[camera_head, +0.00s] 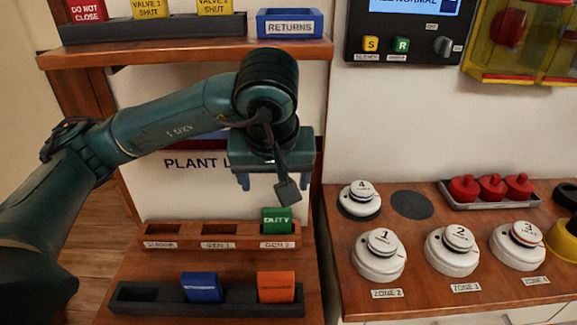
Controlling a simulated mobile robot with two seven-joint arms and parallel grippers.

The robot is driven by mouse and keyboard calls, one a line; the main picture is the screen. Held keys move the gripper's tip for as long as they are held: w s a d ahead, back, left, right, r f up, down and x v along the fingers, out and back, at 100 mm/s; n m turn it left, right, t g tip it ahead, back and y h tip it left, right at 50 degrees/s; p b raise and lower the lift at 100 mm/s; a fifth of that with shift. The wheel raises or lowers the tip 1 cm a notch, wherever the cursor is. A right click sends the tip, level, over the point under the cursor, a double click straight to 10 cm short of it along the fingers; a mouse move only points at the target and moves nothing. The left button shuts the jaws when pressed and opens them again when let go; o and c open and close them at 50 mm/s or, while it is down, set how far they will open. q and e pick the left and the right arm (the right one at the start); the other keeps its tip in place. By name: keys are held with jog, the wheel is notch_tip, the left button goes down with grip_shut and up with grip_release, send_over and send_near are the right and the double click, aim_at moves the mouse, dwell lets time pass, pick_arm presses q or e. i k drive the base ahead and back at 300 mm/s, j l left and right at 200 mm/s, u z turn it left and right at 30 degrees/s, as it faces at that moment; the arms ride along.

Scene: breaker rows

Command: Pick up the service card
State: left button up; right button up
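My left gripper (275,182) hangs pointing down above the card racks, with its two fingers apart and nothing seen between them. Below it a green card marked DUTY (277,220) stands in the right slot of a wooden rack (190,230). A blue card (202,288) and an orange card (276,287) stand in a dark tray (135,308) nearer to me. I cannot read a service label on any card. The gripper touches none of these cards. My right gripper is not in view.
An upper shelf (190,52) holds red and yellow cards and a blue RETURNS tray (290,24). On the right bench are several white detectors (378,255), red parts in a grey tray (490,190) and a dark round pad (412,205). A control panel (405,35) is behind.

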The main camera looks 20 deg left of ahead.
aim_at(273, 287)
jog(key=k, duration=1)
